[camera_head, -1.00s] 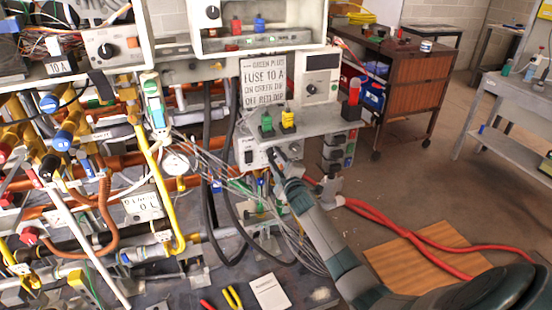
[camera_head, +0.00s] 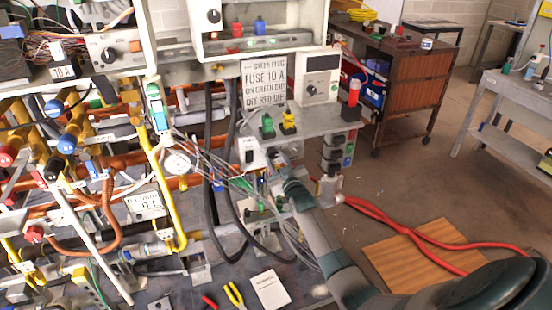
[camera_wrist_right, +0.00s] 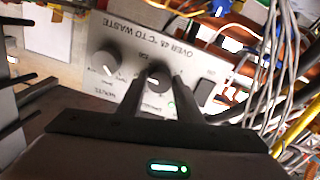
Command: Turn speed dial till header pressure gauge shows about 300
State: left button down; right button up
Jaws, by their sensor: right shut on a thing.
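A grey control box with dials and a switch (camera_head: 249,151) sits under the grey shelf in the head view. In the right wrist view its panel (camera_wrist_right: 150,42) reads upside down "OVER 45 °C TO WASTE". My right gripper (camera_wrist_right: 159,78) is shut on the middle dial (camera_wrist_right: 157,72), with one finger on each side; the dial's marks are too blurred to read. A second dial (camera_wrist_right: 106,62) is to its left. In the head view my right gripper (camera_head: 276,160) hides part of the box. A round white gauge (camera_head: 178,163) hangs among the pipes; its reading is too small to tell.
A white display box (camera_head: 146,204) is among the pipes; its digits are unclear. Grey cables hang close to the gripper (camera_wrist_right: 275,70). Red hoses (camera_head: 420,242) lie on the floor at right.

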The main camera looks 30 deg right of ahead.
jog(key=shift+m, duration=1.2)
jog(key=shift+a+f+m, duration=0.1)
jog(key=shift+m, duration=0.4)
pick_arm(q)
jog(key=s, duration=0.2)
jog(key=f, duration=0.1)
jog(key=shift+s+a+f+g, duration=0.1)
jog(key=shift+s+a+g, duration=0.2)
jog(key=shift+s+a, duration=0.1)
jog(key=shift+w+d, duration=0.1)
pick_arm(e)
jog(key=o, duration=1)
pick_arm(q)
jog(key=shift+w, duration=0.1)
pick_arm(e)
jog(key=shift+o, duration=0.2)
pick_arm(q)
jog(key=shift+a, duration=0.25)
